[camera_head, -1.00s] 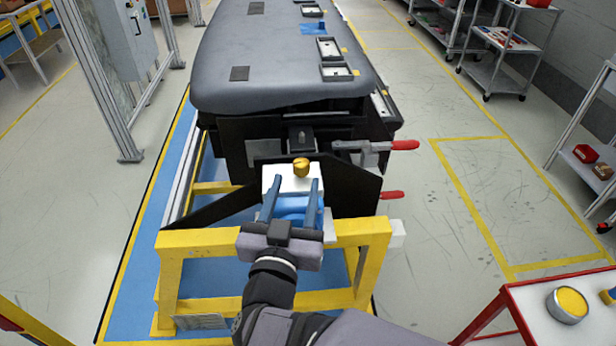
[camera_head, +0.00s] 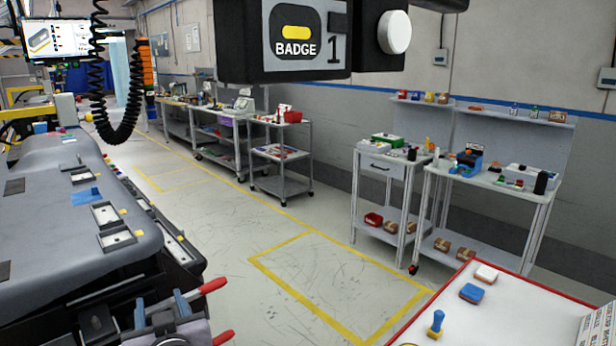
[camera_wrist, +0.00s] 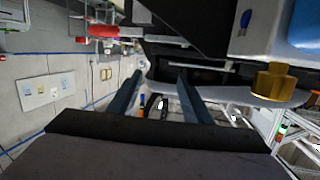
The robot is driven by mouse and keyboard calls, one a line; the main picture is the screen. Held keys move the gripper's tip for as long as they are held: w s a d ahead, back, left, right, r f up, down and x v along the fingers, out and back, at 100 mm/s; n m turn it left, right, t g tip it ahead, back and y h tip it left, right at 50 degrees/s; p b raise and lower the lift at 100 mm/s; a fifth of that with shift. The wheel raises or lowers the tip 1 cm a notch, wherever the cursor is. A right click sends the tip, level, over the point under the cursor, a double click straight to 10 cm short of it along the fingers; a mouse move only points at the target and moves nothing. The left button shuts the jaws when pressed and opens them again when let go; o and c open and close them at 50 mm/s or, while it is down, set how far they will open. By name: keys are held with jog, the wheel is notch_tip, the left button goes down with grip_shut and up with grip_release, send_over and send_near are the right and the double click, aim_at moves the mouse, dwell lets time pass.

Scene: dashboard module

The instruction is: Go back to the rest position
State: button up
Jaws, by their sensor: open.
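My gripper (camera_head: 160,308) is at the lower left of the head view, in front of the grey dashboard module (camera_head: 50,235). Its two blue fingers are apart. In the wrist view the fingers of my gripper (camera_wrist: 160,82) reach forward with nothing held between them. A brass knob (camera_wrist: 275,82) shows to the right of the fingers, apart from them. The wrist view is tilted. Most of my arm is outside the head view.
Red clamp handles (camera_head: 214,285) stick out close to the right of my gripper. A red-edged white table (camera_head: 500,315) is at the lower right, with a blue-handled stamp (camera_head: 436,323) on it. A yellow-marked floor area (camera_head: 340,285) is clear. A badge box (camera_head: 300,40) hangs at the top.

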jog(key=d+f+m+g+h+p, duration=0.15)
jog(key=d+f, duration=0.25)
jog(key=d, duration=0.4)
jog(key=d+f+g+h+p, duration=0.1)
jog(key=d+f+g+h, duration=0.15)
jog(key=d, duration=0.55)
jog(key=d+f+g+h+p, duration=0.1)
jog(key=d+f+g, duration=0.1)
jog(key=d+f, duration=0.35)
jog(key=s+d+f+m+g+h+p, duration=0.15)
jog(key=s+d+g, duration=0.25)
jog(key=s+d, duration=0.65)
jog(key=s+d+f+m+g+h+p, duration=0.1)
jog(key=s+d+f+m+g+h, duration=0.15)
jog(key=s+d, duration=0.8)
notch_tip(320, 180, down, 57)
jog(key=w+d+b, duration=0.2)
jog(key=b, duration=5.5)
jog(key=shift+w+d+f+g, duration=0.15)
jog(key=shift+w+g, duration=0.25)
jog(key=shift+g, duration=0.05)
jog(key=shift+m, duration=0.25)
notch_tip(320, 180, up, 24)
jog(key=p, duration=2.4)
